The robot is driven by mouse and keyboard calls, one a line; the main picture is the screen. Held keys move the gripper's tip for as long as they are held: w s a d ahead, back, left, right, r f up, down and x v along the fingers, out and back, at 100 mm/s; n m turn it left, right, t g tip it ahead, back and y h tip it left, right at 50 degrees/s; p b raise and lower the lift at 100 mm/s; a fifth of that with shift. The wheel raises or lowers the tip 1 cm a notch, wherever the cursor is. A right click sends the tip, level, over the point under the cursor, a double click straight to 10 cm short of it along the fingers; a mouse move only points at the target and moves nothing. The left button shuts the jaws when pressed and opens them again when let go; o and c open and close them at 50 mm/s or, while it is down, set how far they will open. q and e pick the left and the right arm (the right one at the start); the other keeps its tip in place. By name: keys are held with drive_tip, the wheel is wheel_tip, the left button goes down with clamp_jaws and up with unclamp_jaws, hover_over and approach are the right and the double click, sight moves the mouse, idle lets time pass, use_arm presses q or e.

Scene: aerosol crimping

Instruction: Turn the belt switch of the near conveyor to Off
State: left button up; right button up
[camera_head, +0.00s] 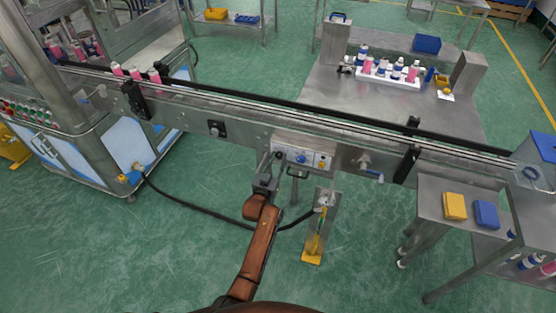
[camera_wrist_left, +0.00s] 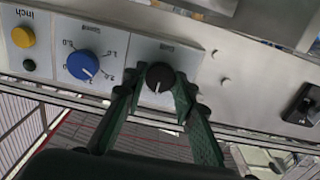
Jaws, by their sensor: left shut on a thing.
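The near conveyor (camera_head: 240,115) runs across the head view, with a grey control box (camera_head: 303,165) on its near side. In the left wrist view, the belt switch is a black round knob (camera_wrist_left: 160,72) on the panel, with a white mark pointing down in that view. Its label is too small to read surely. My left gripper (camera_head: 272,166) is at the left end of the box. In the left wrist view its two green fingers (camera_wrist_left: 159,84) are shut on the black knob, one on each side. The right gripper is out of view.
Beside the switch are a blue speed dial (camera_wrist_left: 83,66) and a yellow button (camera_wrist_left: 22,37). A crank handle (camera_head: 368,172) sticks out right of the box. Pink bottles (camera_head: 135,72) stand on the belt's left part. A side table (camera_head: 430,205) stands at the right.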

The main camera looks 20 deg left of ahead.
use_arm(q)
drive_tip(key=c, duration=0.5)
drive_tip(key=shift+n+p, duration=0.35)
drive_tip(key=shift+n, duration=0.15)
drive_tip(key=shift+r+n+p, duration=0.1)
drive_tip(key=shift+n+p, duration=0.6)
drive_tip(key=shift+n, duration=0.3)
drive_tip(key=n+p, duration=0.1)
drive_tip(key=n, duration=0.3)
drive_tip(key=shift+p, duration=0.4)
drive_tip(key=shift+n+p, duration=0.35)
drive_tip(key=shift+n, duration=1.05)
drive_tip(key=shift+f, duration=0.2)
